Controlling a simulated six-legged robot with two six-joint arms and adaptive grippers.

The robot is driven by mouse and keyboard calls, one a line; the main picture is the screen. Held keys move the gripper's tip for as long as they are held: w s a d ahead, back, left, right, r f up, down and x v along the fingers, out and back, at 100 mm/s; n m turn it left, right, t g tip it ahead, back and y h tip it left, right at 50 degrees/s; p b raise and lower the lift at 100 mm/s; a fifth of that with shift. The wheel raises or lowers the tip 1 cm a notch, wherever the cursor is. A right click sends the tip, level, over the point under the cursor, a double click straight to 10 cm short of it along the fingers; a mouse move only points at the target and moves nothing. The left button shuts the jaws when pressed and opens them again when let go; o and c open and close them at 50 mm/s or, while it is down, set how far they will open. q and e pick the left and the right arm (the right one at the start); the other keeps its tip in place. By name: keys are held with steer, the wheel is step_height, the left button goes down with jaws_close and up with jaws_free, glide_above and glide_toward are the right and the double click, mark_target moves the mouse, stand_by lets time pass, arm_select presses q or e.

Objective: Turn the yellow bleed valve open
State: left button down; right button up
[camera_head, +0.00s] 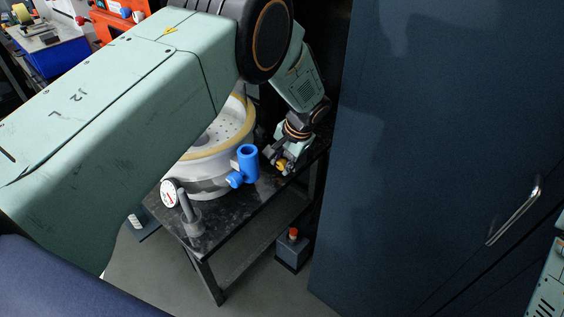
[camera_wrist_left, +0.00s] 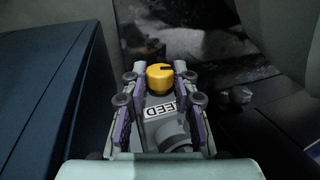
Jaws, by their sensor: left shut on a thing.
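The yellow bleed valve (camera_head: 281,164) sits at the right end of the black bench, beside the round white vessel. Its yellow cap with a dark slot (camera_wrist_left: 160,76) shows in the wrist view, above a grey body with a label reading "EED", the rest covered. My left gripper (camera_head: 284,162) reaches down to the valve from above, and in the wrist view its fingers (camera_wrist_left: 158,97) stand on both sides of the valve, shut on it. The fingers hide part of the valve's sides. My right gripper is out of view.
The white vessel (camera_head: 207,176) with a yellow rim, a blue fitting (camera_head: 248,161) and a dial gauge (camera_head: 170,193) stand on the bench (camera_head: 213,246). A dark blue cabinet (camera_head: 440,150) rises close on the right. A box with a red button (camera_head: 293,250) is on the floor.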

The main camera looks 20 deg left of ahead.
arm_select(q)
steer(key=c, duration=1.4)
jaws_free()
steer(key=shift+w+d+r, duration=0.1)
steer(key=shift+w+r, duration=0.2)
steer(key=o, duration=0.3)
steer(key=shift+s+f, duration=0.1)
steer(key=shift+o, duration=0.3)
steer(key=shift+f, duration=0.1)
steer(key=v, duration=0.7)
steer(key=shift+r, duration=0.25)
steer(key=shift+s, duration=0.1)
